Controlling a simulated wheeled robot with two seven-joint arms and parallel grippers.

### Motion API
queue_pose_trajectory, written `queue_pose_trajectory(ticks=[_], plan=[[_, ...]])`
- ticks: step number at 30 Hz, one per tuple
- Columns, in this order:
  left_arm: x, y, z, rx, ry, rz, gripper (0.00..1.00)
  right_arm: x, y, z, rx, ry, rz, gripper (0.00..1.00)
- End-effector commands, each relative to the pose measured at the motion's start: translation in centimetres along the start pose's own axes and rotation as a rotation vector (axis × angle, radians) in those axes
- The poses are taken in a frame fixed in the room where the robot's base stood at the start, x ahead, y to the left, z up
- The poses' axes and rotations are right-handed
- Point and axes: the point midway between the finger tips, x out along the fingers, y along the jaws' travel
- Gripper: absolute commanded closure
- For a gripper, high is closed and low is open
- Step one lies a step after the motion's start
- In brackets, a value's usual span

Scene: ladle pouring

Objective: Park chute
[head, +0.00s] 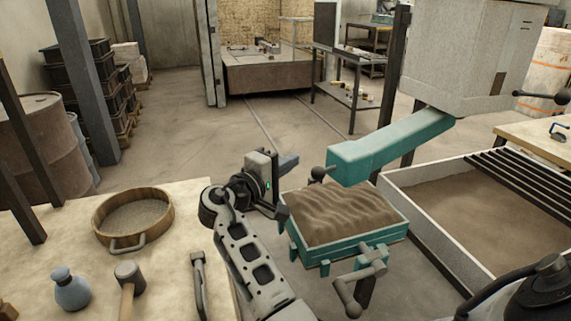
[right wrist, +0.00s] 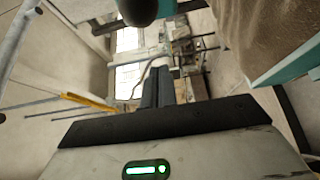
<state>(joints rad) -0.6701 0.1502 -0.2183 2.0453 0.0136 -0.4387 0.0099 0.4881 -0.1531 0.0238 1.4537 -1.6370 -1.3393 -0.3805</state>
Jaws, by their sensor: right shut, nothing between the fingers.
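A dark knob (head: 318,173) sticks out at the chute's lower left end. My right gripper (head: 288,162) is just left of the knob, apart from it and empty. In the right wrist view its fingers (right wrist: 159,86) are together, with a dark rounded end (right wrist: 138,10), probably the knob, above them. My left gripper is not in view.
A sieve (head: 133,218), blue flask (head: 70,288) and mallet (head: 128,283) stand or lie on the left table. A large sand bin (head: 400,192) with a slatted grate (head: 520,185) stands at right. A crank handle (head: 350,300) juts from the box front. Open floor lies behind.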

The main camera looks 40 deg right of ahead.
Motion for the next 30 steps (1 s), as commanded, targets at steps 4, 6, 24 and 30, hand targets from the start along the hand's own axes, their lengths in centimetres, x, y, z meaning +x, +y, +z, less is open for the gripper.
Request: queue_pose_trajectory(ticks=[4,6,24,30], plan=[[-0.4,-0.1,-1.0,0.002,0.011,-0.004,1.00,3.5,0.4,0.1,-0.001,-0.004,0.002,1.00],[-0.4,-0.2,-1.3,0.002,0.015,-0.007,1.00,5.0,0.3,0.1,0.000,-0.003,0.001,1.00],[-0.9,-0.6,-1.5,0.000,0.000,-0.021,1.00,4.7,0.0,3.8,0.000,0.000,-0.001,1.00],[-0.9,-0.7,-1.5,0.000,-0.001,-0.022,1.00,4.7,0.0,3.8,0.000,0.000,-0.001,1.00]])
